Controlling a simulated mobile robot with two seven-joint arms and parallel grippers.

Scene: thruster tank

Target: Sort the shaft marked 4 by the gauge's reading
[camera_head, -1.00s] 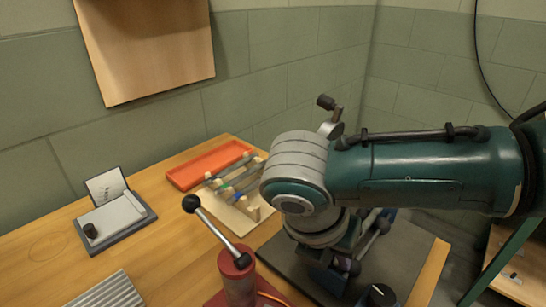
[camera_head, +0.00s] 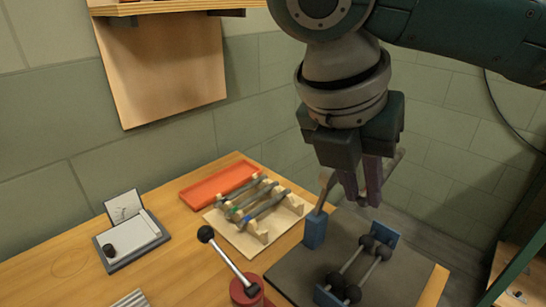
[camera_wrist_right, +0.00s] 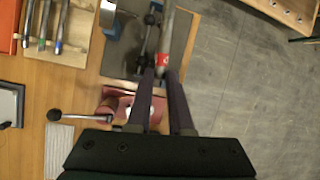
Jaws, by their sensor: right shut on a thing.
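My right gripper (camera_head: 362,200) is above the back of the dark plate. Its fingers are closed on a grey shaft with a red band (camera_wrist_right: 164,60). In the wrist view the shaft extends upward from the fingertips. A pale mark on the band is too small to read. In the head view the gripper largely hides the shaft. Several other shafts (camera_head: 262,207) lie on a pale wooden rack (camera_head: 264,237), some with green or blue bands. I cannot make out a gauge reading. My left gripper is out of view.
A dark plate (camera_head: 290,270) carries blue blocks (camera_head: 315,232) and rods with black balls (camera_head: 352,293). An orange-red tray (camera_head: 218,183) lies behind the rack. A red base (camera_head: 247,292) has a black-knobbed lever (camera_head: 206,234). A grey device (camera_head: 131,240) stands left.

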